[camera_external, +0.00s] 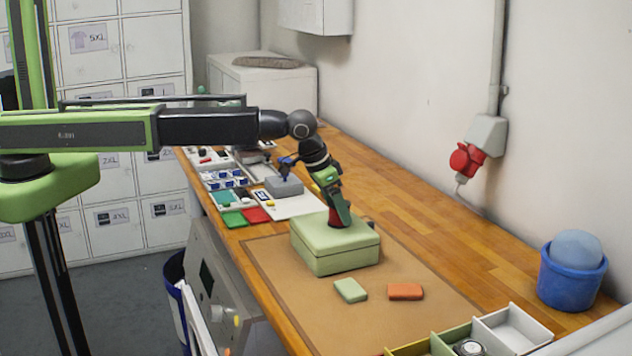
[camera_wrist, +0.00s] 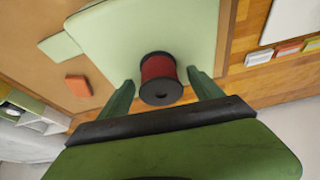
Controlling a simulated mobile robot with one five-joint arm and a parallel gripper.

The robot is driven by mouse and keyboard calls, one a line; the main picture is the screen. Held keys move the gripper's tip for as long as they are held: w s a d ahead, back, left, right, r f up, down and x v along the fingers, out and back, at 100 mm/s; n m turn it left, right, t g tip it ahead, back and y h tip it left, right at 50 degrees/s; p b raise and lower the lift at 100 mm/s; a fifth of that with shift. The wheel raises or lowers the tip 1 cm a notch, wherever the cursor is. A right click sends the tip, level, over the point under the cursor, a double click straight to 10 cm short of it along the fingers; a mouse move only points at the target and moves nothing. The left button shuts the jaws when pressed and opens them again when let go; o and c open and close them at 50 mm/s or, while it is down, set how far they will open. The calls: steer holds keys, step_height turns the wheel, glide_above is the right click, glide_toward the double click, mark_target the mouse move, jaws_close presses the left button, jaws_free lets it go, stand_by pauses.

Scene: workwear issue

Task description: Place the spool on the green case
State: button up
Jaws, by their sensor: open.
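The green case (camera_external: 318,258) stands shut on the brown mat; its pale green lid also fills the upper middle of the wrist view (camera_wrist: 103,32). The spool (camera_wrist: 160,70), red thread between black ends, shows against the lid between my two fingers. It appears to stand on the lid, though its contact with the lid is hidden. In the external view my gripper (camera_external: 338,212) points down over the case top and largely covers the spool. My gripper (camera_wrist: 161,78) is open, with a finger on either side of the spool and visible gaps.
A pale green block (camera_external: 351,290) and an orange block (camera_external: 405,292) lie on the mat (camera_external: 380,320) in front of the case. A blue tub (camera_external: 570,285) stands at right. Trays (camera_external: 225,180) and a grey box (camera_external: 284,187) are behind. Open bins (camera_external: 510,325) line the near edge.

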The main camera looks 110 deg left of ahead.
steer(key=p+v, duration=1.1)
steer(key=v, duration=0.1)
steer(key=shift+w+a+r, duration=0.1)
steer(key=shift+r, duration=0.05)
steer(key=s+d+m+g+h, duration=0.1)
steer(key=s+d+m, duration=0.1)
steer(key=s+d, duration=0.4)
steer(key=s+d+f+m+g+h, duration=0.1)
steer(key=s+d+m, duration=0.2)
steer(key=d, duration=1.1)
steer(key=s+d+m+g+h, duration=0.1)
steer(key=s+d+m, duration=0.2)
steer(key=s+d, duration=0.6)
steer(key=shift+s+d+f+g, duration=0.3)
steer(key=shift+d+f, duration=0.1)
step_height(320, 180, down, 15)
steer(key=b, duration=1.4)
steer(key=shift+b, duration=0.35)
